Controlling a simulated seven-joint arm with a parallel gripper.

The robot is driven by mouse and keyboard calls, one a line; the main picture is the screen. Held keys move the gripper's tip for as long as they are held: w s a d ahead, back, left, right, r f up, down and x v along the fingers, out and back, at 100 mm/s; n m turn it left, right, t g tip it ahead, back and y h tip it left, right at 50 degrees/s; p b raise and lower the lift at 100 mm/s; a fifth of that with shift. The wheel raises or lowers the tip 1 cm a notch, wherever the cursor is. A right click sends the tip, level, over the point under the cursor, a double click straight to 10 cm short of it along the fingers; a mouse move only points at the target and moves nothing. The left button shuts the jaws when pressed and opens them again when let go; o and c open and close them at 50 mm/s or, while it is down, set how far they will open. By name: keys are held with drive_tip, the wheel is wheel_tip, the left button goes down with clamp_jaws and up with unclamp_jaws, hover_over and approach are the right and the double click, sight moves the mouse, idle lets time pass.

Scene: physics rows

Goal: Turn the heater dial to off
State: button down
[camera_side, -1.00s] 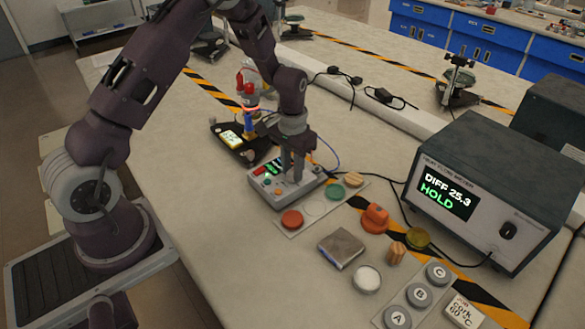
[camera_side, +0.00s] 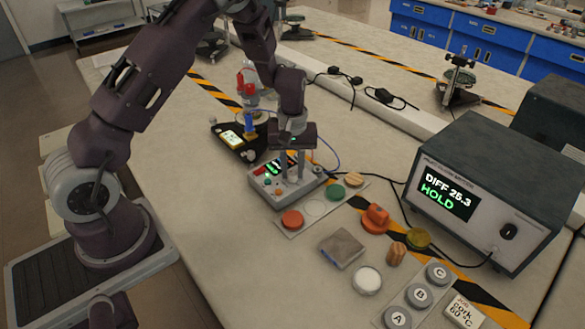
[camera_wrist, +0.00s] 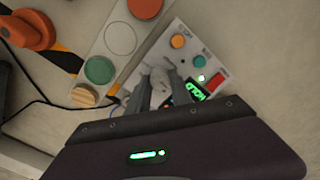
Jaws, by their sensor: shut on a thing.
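A grey control box (camera_side: 262,190) stands on the bench with a lit green display, a red switch and small coloured buttons. My gripper (camera_side: 293,178) points down over its right part, fingers at its top face. In the wrist view my gripper (camera_wrist: 163,78) is shut on a small grey knob (camera_wrist: 166,66), which I take as the heater dial. The fingers cover most of the knob, so its pointer and markings cannot be read. The box's orange button (camera_wrist: 178,41), teal button (camera_wrist: 200,61) and red switch (camera_wrist: 217,80) are clear of the fingers.
The meter (camera_side: 485,195) at right reads DIFF 25.3 HOLD. A metal block (camera_side: 341,248) lies in front.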

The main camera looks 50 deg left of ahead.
sight(292, 172)
drive_tip(key=shift+n, duration=0.4)
drive_tip(key=c, duration=1.1)
unclamp_jaws()
drive_tip(key=shift+c, duration=0.2)
wheel_tip(292, 172, up, 7)
drive_tip(key=shift+r, duration=0.1)
